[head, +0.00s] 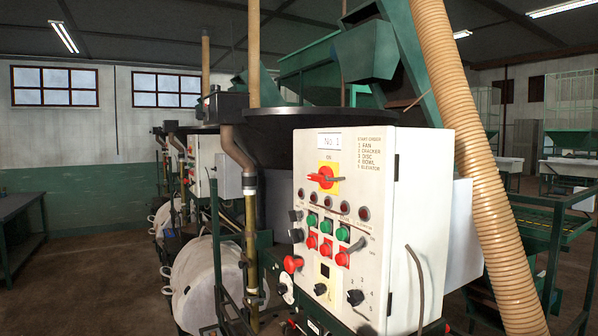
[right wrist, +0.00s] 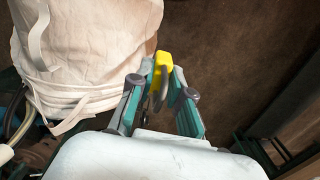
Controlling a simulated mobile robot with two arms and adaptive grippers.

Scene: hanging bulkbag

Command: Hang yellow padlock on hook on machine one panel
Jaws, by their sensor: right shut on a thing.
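In the right wrist view my right gripper (right wrist: 162,82) is shut on the yellow padlock (right wrist: 163,61). The padlock's yellow body sits at the fingertips, and its grey shackle points back between the fingers. In the head view the machine one panel (head: 343,230) is a white box labelled "No. 1". It has a red and yellow switch, red and green buttons and black knobs on its front. I cannot make out a hook on it. Neither gripper shows in the head view, so the padlock's place relative to the panel cannot be told.
A tan ribbed hose (head: 478,160) slants down just right of the panel. In the right wrist view a white bulk bag (right wrist: 85,50) hangs left of the gripper, with brown floor beyond.

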